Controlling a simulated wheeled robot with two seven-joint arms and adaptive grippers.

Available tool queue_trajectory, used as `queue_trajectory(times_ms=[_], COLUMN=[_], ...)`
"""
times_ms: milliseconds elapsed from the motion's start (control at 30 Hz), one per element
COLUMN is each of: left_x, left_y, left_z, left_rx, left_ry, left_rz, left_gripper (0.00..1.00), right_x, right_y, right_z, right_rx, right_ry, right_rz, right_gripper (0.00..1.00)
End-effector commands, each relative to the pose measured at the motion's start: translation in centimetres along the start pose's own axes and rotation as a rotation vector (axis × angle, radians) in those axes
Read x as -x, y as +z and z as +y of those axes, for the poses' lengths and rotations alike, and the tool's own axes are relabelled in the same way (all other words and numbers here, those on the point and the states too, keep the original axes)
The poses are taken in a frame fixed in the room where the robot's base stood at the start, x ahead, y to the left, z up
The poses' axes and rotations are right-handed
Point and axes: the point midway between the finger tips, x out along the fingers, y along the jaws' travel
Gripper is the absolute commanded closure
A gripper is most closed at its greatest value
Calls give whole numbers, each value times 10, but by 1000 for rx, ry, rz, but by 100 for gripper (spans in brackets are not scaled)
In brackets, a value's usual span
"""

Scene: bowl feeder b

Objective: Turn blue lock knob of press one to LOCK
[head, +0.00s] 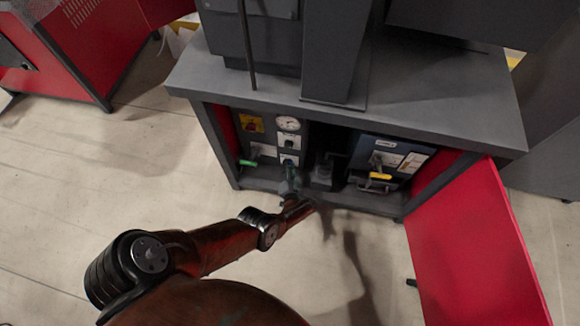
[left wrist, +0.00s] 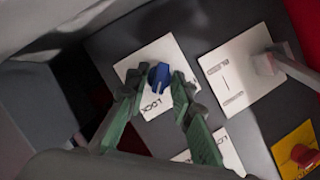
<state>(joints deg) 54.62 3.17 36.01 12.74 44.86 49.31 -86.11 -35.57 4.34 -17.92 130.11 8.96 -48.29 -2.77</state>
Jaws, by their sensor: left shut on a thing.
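The blue lock knob (left wrist: 159,76) sits on a white label plate (left wrist: 133,67) that carries the word LOCK, on a dark panel in the left wrist view. Its pointer direction is hard to read. My left gripper (left wrist: 160,82) has its two green-sided fingers on either side of the knob and is shut on it. In the head view the left gripper (head: 291,180) reaches into the open cabinet below the gauge, and it largely hides the knob. My right gripper is in neither view.
The cabinet top (head: 420,100) overhangs the opening. A pressure gauge (head: 288,123), a green handle (head: 248,163) and a blue unit (head: 365,150) with a yellow handle (head: 380,176) are inside. A red door (head: 480,250) stands open at right. Another plate (left wrist: 240,75) is close beside the knob.

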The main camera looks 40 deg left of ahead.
Motion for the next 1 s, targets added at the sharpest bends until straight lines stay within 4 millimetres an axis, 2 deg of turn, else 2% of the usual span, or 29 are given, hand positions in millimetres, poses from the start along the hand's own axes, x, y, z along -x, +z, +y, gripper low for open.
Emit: queue_trajectory(times_ms=[567,600,667,1000], left_x=[-1,-1,-1,-1], left_y=[-5,-5,-5,-1], left_z=[1,1,1,-1], left_rx=[-29,-29,-29,-28], left_ry=[-8,-9,-9,-11], left_rz=[7,7,7,2], left_gripper=[100,76,72,72], right_x=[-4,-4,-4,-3], right_y=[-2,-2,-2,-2], right_z=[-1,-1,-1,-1], right_rx=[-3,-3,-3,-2], right_ry=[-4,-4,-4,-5], right_rz=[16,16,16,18], right_gripper=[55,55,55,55])
